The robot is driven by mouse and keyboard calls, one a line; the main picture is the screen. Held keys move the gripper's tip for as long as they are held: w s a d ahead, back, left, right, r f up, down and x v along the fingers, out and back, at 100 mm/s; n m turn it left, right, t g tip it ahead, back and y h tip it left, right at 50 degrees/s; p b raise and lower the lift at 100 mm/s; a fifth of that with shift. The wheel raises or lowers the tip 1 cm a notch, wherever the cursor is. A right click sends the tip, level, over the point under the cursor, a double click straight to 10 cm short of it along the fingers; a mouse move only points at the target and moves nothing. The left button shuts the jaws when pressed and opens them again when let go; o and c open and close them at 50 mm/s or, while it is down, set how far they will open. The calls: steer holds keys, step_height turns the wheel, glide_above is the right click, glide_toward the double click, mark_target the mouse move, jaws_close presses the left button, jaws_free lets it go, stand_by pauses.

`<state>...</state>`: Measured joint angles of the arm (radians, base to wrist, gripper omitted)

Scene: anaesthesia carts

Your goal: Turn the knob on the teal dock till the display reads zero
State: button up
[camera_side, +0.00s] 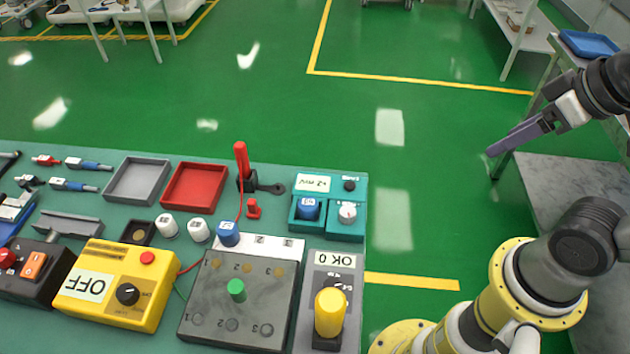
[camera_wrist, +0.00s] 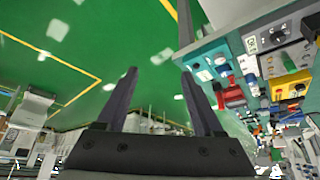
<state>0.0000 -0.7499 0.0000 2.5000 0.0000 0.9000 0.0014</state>
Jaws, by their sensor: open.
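The teal dock (camera_side: 328,229) sits at the right end of the bench in the side view. Its white display (camera_side: 312,183) appears to read +2 mV, in small print. A white knob (camera_side: 348,212) is at its lower right, a small black knob (camera_side: 349,185) above it, and a blue-capped piece (camera_side: 308,208) stands in its left recess. My gripper (camera_side: 490,152) is well right of the dock, over the floor, apart from it. In the wrist view my gripper (camera_wrist: 159,78) has its two fingers spread with nothing between them; the teal dock (camera_wrist: 211,49) lies to their upper right.
A grey panel reading OK 0 with a yellow handle (camera_side: 330,312) stands in front of the dock. A red upright lever (camera_side: 241,160) rises left of it. A yellow box (camera_side: 128,256) and red tray (camera_side: 195,187) are farther left. Open green floor lies between bench and gripper.

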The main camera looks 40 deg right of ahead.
steer(key=w+a+r+m, duration=0.1)
steer(key=w+r+m, duration=0.2)
steer(key=w+m, duration=0.1)
steer(key=g, duration=0.6)
glide_above(348, 210)
step_height(348, 210, down, 7)
steer(key=shift+n+t+y, duration=0.3)
steer(key=shift+n, duration=0.1)
step_height(348, 210, down, 14)
steer(key=shift+s+r, duration=0.1)
steer(key=shift+r, duration=0.05)
jaws_close()
